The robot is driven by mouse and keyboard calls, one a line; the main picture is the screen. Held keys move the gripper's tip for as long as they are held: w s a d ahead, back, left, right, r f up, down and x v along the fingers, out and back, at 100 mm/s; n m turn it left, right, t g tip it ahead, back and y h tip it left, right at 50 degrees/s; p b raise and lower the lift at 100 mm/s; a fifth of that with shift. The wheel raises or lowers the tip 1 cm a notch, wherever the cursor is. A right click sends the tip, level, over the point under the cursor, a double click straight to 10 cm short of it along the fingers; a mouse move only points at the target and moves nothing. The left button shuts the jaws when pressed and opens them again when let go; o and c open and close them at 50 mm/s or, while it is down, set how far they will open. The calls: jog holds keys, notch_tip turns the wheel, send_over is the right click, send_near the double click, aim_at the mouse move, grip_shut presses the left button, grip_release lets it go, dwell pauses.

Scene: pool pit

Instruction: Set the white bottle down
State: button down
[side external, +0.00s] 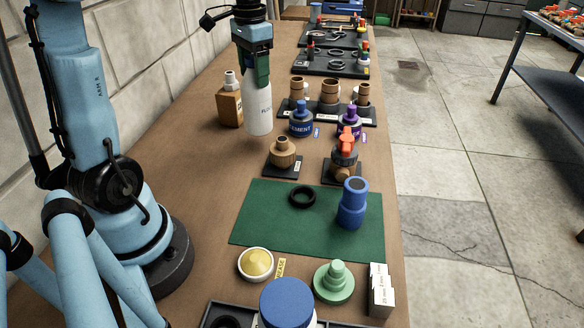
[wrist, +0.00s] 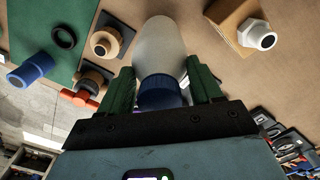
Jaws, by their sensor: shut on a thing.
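The white bottle (side external: 258,112) is upright in my gripper (side external: 255,72), at the left side of the long brown bench. In the wrist view the white bottle (wrist: 160,48) shows its blue cap (wrist: 160,92) between the green fingers of my gripper (wrist: 163,88). The fingers are shut on its upper part. The bottle's base is near the bench top; I cannot tell whether it touches. In the side view the fingers hide the cap.
A wooden block with a white fitting (side external: 230,105) stands just left of the bottle. Blue and purple cement cans (side external: 302,122) (side external: 349,125) and a tan fitting (side external: 283,155) stand to the right. A green mat (side external: 260,215) holds a black ring and a blue coupling (side external: 352,205). Bare bench lies in front.

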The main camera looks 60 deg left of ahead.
aim_at(255, 87)
jog(key=shift+f, duration=2.2)
jog(key=shift+c, duration=0.9)
grip_release()
